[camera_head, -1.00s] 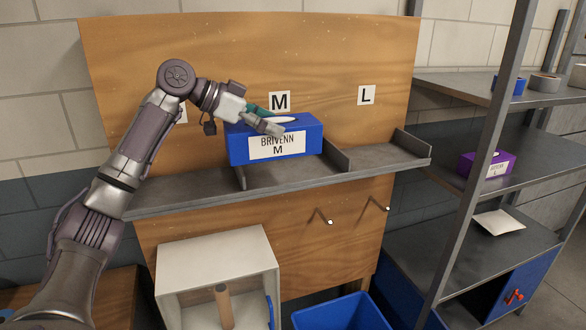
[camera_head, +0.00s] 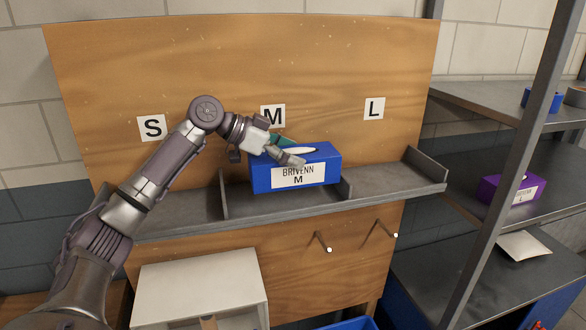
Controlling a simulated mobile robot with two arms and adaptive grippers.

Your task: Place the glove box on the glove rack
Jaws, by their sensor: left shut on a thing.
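The blue glove box (camera_head: 320,175), with a white label reading "BRIVENN M", is upright at the glove rack. My left gripper (camera_head: 285,152) is shut on its top from the left, with one finger across the top front edge. The grey glove rack shelf (camera_head: 400,189) runs along a wooden board with signs S, M and L. The box is below and slightly right of the M sign (camera_head: 273,116), between the left divider (camera_head: 223,194) and the right divider (camera_head: 346,187). I cannot tell whether its underside touches the shelf. My right gripper is out of view.
Two hooks (camera_head: 324,242) stick out below the rack. A pale open-fronted box (camera_head: 200,282) stands below left. At the right, shelving with a dark upright post (camera_head: 500,175) holds a purple box (camera_head: 508,189) labelled L. The S and L sections are empty.

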